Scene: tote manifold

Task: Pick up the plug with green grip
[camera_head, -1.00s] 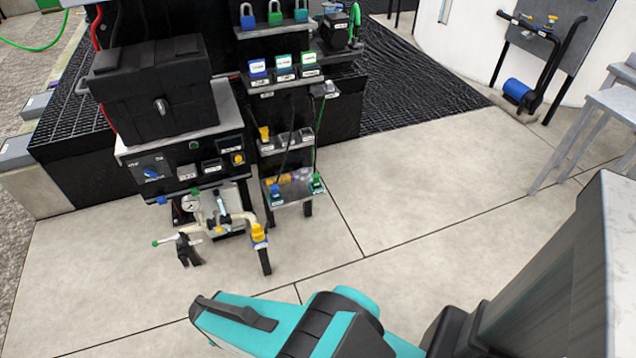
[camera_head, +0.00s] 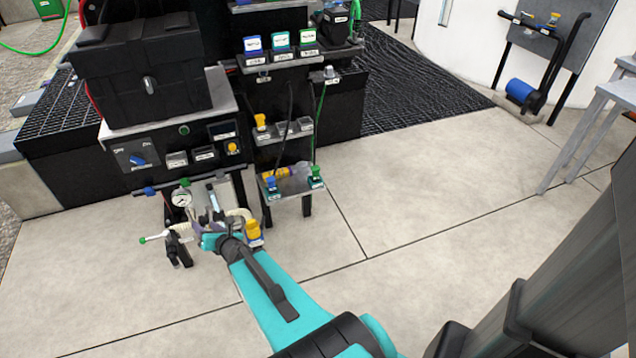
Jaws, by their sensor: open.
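The plug with green grip (camera_head: 316,178) sits at the right end of the low shelf, with a green cord running up from it. A blue-grip plug (camera_head: 271,185) sits at the left end of the same shelf. My gripper (camera_head: 206,222), at the end of my teal arm, is small and partly hidden by my wrist. It is left of the shelf, over the gauge and pipe assembly, apart from the green-grip plug. It is open, and I see nothing held.
A pressure gauge (camera_head: 181,198) and a yellow-capped pipe end (camera_head: 253,231) are close to my wrist. The low shelf (camera_head: 291,191) also holds a yellow item and a clear item. A black box (camera_head: 146,75) stands above the control panel. Floor right of the shelf is clear.

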